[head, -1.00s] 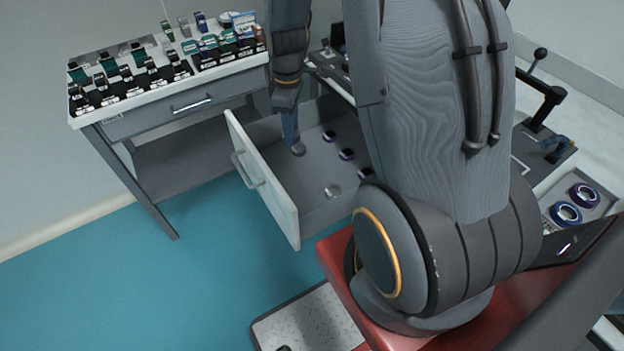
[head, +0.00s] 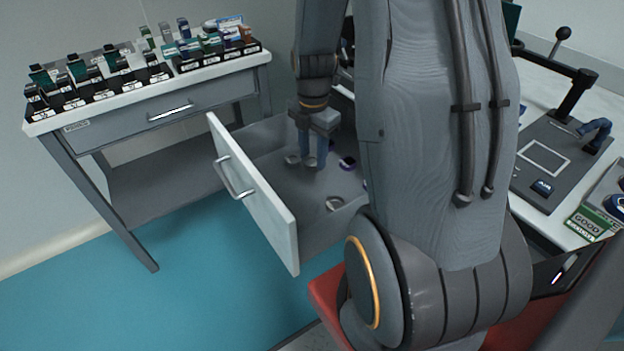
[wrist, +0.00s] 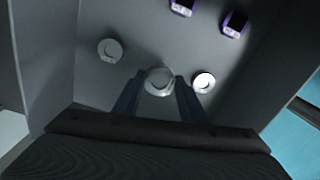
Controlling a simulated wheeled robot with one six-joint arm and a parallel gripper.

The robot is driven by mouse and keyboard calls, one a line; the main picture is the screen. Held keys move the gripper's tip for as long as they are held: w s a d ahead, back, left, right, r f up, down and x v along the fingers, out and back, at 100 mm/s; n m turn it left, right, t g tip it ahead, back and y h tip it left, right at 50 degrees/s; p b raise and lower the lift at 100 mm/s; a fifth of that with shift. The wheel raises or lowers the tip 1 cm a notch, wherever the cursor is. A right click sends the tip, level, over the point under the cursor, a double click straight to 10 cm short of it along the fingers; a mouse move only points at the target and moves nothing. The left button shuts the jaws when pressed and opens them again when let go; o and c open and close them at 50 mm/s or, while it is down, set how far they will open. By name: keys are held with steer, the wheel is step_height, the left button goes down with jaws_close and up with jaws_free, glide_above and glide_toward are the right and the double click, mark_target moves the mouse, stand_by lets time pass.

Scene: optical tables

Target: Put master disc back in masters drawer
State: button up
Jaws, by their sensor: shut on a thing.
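The drawer (head: 255,196) stands pulled open, with its pale front panel and bar handle towards the left. My gripper (head: 313,163) points down inside it. In the wrist view its two blue fingers (wrist: 158,97) are closed on a silver-grey disc (wrist: 159,81), which sits between the tips close to the drawer floor. I cannot tell if the disc touches the floor. One pale disc (wrist: 110,50) lies to its left and another (wrist: 203,82) to its right. Two purple-edged discs (wrist: 235,23) (wrist: 183,6) lie farther off. My arm hides part of the drawer in the head view.
A table (head: 150,117) at the left carries rows of small dark and green labelled holders (head: 95,75). On the right bench are a lever device (head: 560,110) and a tray with a green "GOOD" label (head: 588,222). Blue floor (head: 180,290) is clear in front of the drawer.

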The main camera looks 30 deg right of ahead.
mark_target(313, 183)
steer(key=shift+f+b, duration=0.35)
steer(key=shift+f, duration=3.1)
steer(key=shift+f, duration=0.1)
steer(key=o, duration=1.3)
steer(key=shift+o, duration=0.2)
